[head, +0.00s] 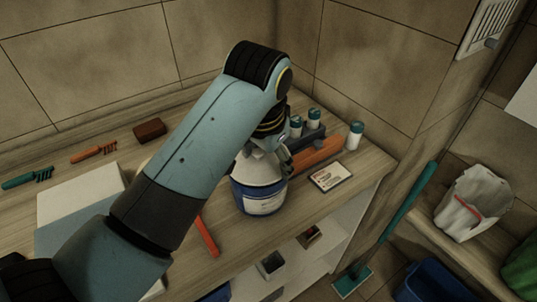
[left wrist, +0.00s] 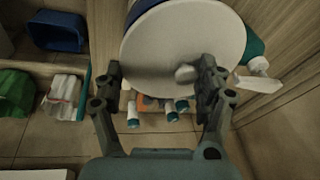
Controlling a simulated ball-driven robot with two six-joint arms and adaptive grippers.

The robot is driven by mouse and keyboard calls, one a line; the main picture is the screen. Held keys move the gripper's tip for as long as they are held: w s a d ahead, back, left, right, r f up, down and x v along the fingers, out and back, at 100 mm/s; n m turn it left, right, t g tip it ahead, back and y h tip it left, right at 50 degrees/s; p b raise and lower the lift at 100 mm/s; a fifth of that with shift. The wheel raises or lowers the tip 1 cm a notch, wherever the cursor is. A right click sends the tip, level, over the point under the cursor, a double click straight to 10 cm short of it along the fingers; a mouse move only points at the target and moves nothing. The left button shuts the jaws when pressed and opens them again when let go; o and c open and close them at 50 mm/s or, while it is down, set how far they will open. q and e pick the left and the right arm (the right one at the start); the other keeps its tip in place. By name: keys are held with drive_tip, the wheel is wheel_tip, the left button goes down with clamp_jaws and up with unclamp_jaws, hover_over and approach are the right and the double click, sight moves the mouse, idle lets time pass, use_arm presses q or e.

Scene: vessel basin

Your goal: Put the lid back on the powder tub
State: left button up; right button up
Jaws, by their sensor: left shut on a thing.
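The powder tub (head: 262,202) stands near the counter's front edge, with a blue body and a pale label. The white lid (head: 255,170) is over its top; I cannot tell whether it is fully seated or slightly raised. In the left wrist view the lid (left wrist: 180,35) is a large pale disc with a small knob (left wrist: 187,73). My left gripper (head: 277,150) is above the tub, partly hidden by my arm. My right gripper is not in view.
White bottles with teal caps (head: 355,136) stand behind and right of the tub. A card (head: 331,177) lies to its right and an orange bar (head: 316,152) behind. The counter edge drops to shelves.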

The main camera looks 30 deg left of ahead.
use_arm(q)
drive_tip(key=shift+f, duration=0.2)
idle(1.1)
idle(0.3)
drive_tip(key=o, duration=0.9)
drive_tip(key=shift+r, duration=0.1)
drive_tip(key=shift+r, duration=3.45)
